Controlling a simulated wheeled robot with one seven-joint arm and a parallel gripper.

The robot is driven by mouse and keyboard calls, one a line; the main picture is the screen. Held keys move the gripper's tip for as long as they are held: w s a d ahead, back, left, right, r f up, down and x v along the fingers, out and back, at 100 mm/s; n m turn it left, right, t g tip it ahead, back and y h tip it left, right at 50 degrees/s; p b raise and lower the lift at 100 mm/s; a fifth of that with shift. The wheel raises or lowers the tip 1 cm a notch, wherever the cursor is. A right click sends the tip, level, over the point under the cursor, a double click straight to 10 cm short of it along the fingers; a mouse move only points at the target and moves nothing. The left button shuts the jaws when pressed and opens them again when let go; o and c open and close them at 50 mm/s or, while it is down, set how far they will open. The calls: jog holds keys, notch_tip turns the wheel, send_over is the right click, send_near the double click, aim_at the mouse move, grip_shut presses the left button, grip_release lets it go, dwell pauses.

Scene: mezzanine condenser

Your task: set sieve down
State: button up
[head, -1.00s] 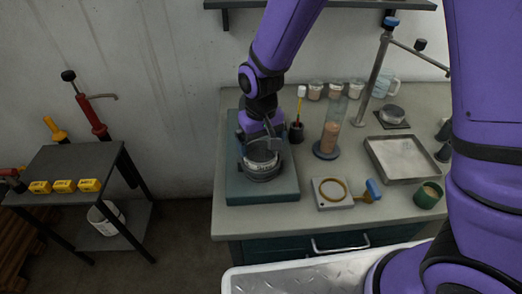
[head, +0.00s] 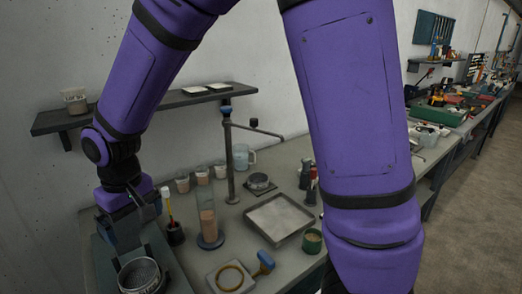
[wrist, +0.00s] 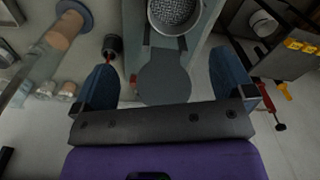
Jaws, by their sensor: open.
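The sieve (head: 139,276) is a round metal ring with a mesh floor. It sits upright on the green base (head: 104,262) at the lower left of the head view. In the wrist view the sieve (wrist: 176,12) is at the top edge, partly cut off, beyond the fingertips. My gripper (head: 128,222) is above and behind it, apart from it. In the wrist view my gripper (wrist: 165,76) has its two blue fingers spread wide with nothing held. A dark grey round plate (wrist: 164,80) shows below and between them.
A pot with a yellow-handled brush (head: 175,232) stands close right of the green base. Farther right are a glass cylinder (head: 208,222), a metal tray (head: 279,222), a ring on a white plate (head: 230,279) and a stand (head: 229,160). A wall shelf (head: 150,108) is behind.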

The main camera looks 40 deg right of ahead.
jog(key=s+d+r+m+t, duration=0.1)
jog(key=s+d+r, duration=0.2)
jog(key=d+r, duration=0.35)
jog(key=s+d+r+m+t, duration=0.1)
jog(key=s+d+r, duration=0.3)
jog(key=d+r, duration=0.25)
jog(key=s+d+r+m+t, duration=0.1)
jog(key=s+d+r, duration=0.3)
jog(key=s+d, duration=0.4)
jog(key=s+t, duration=0.1)
jog(key=s, duration=0.2)
jog(key=shift+s+d+m+t, duration=0.15)
jog(key=shift+d+m+t, duration=0.25)
